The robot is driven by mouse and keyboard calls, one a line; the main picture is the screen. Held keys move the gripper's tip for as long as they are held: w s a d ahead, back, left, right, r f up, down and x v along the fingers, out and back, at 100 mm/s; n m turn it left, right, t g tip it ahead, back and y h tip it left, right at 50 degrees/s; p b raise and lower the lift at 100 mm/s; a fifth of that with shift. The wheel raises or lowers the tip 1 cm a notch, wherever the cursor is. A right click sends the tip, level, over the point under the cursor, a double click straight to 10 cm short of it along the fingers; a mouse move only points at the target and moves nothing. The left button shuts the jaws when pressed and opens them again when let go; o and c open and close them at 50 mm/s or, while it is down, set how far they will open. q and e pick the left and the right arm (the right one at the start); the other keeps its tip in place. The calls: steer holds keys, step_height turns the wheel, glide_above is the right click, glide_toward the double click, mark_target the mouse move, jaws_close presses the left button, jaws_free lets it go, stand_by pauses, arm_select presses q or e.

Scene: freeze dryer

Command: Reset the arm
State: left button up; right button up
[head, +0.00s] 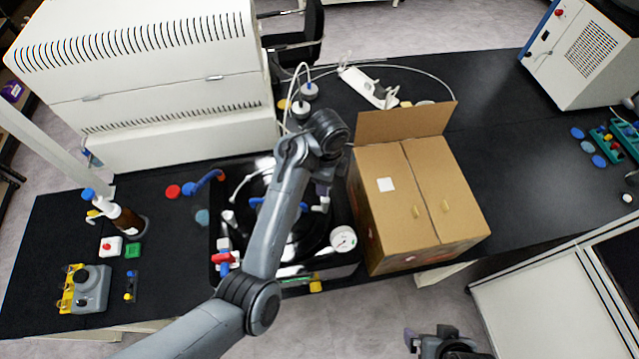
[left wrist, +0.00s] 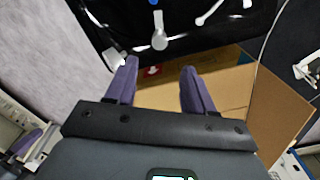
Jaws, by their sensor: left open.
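My left arm reaches in from the bottom left over the black freeze dryer unit (head: 340,268). Its wrist is bent beside the box, and its gripper (head: 322,190) points down, partly hidden by the wrist. In the left wrist view the two purple fingers of the left gripper (left wrist: 160,66) are apart with nothing between them. My right gripper (head: 440,343) shows at the bottom edge, in front of the table. Its fingers are too small and cut off to judge.
A cardboard box (head: 400,230) with one raised flap stands right of the dryer, close to my left gripper. A round gauge (head: 343,239) sits at the dryer's front. A large white machine (head: 160,75) stands at the back left.

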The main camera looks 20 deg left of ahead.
stand_by(0.5)
arm_select(q)
steer(key=s+a+f+n, duration=0.3)
steer(key=s, duration=0.1)
steer(key=s+a+f+n+t, duration=0.1)
steer(key=s+a+f+n, duration=0.2)
steer(key=s, duration=0.2)
steer(key=s+a+f+n, duration=0.3)
steer(key=s+a, duration=0.1)
steer(key=shift+s+f, duration=0.3)
steer(key=shift+s, duration=0.1)
steer(key=s+a+r+n+t, duration=0.1)
steer(key=s+r+n, duration=0.1)
steer(key=s, duration=0.6)
steer(key=s+a+r+n+t, duration=0.1)
steer(key=s+r+n, duration=0.1)
steer(key=s+n, duration=0.3)
steer(key=s, duration=0.2)
steer(key=shift+s+r+t, duration=0.25)
steer(key=shift+s+t, duration=0.05)
steer(key=shift+s, duration=0.05)
steer(key=shift+w+a+n, duration=0.1)
steer(key=shift+n, duration=0.2)
